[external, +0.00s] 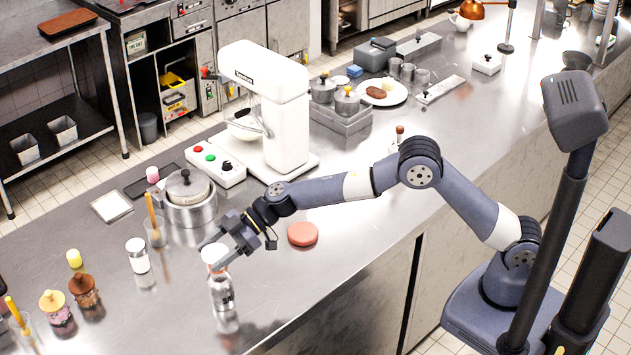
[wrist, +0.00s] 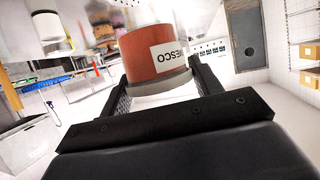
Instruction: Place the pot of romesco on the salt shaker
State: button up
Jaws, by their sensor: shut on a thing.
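My gripper (external: 226,252) is shut on the pot of romesco (wrist: 152,52), an orange-red pot with a white label, held between the two fingers in the wrist view. In the external view the pot (external: 213,254) shows partly behind the fingers, directly above a silvery shaker with dark lettering (external: 221,293), which looks like the salt shaker. The shaker stands upright near the counter's front edge. I cannot tell whether the pot's underside touches its top. The shaker is not visible in the wrist view.
A white-labelled jar (external: 138,256) and a glass with a brush (external: 156,232) stand to the left. Small figure-like jars (external: 84,290) are farther left. A reddish round disc (external: 302,234) lies to the right. The white mixer (external: 265,110) stands behind.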

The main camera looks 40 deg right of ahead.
jog(key=shift+f, duration=1.45)
jog(key=shift+f, duration=0.15)
jog(key=o, duration=1)
jog(key=b+v, duration=0.1)
jog(key=v, duration=1.1)
jog(key=shift+r+b, duration=0.25)
jog(key=shift+b, duration=0.05)
jog(key=shift+o, duration=0.4)
